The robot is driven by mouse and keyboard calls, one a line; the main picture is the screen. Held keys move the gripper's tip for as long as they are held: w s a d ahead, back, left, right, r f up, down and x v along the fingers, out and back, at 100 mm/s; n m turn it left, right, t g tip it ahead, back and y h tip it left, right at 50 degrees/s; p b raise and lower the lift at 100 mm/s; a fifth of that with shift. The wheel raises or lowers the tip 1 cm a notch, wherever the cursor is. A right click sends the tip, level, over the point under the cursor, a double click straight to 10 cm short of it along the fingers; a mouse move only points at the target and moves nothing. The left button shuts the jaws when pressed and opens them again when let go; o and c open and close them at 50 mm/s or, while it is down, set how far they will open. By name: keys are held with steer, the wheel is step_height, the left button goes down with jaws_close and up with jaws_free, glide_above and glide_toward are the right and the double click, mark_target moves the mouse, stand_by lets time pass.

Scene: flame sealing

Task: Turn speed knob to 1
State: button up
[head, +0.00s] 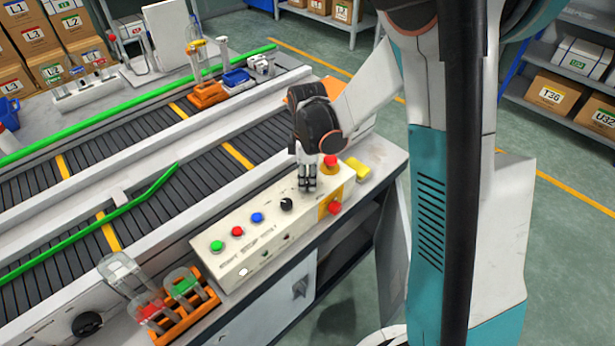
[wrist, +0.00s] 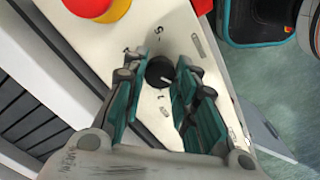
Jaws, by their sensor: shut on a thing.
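The speed knob (wrist: 159,72) is a round black dial with a white mark, on the cream control panel (head: 245,230). In the wrist view it sits between the two fingers of my gripper (wrist: 158,78), which are closed around it. Small dark scale marks ring the knob on the panel; they are too small to read surely. Another black knob (head: 286,204) shows just left of my fingers.
A red emergency button (head: 330,160) on a yellow base is close to the right of my gripper. Green (head: 216,246), red (head: 238,231) and blue (head: 257,217) buttons line the panel's left. An orange rack (head: 187,316) stands before the conveyor (head: 140,209).

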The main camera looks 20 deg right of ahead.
mark_target(307, 180)
stand_by(0.3)
steer(key=o, duration=1.1)
step_height(307, 180, up, 12)
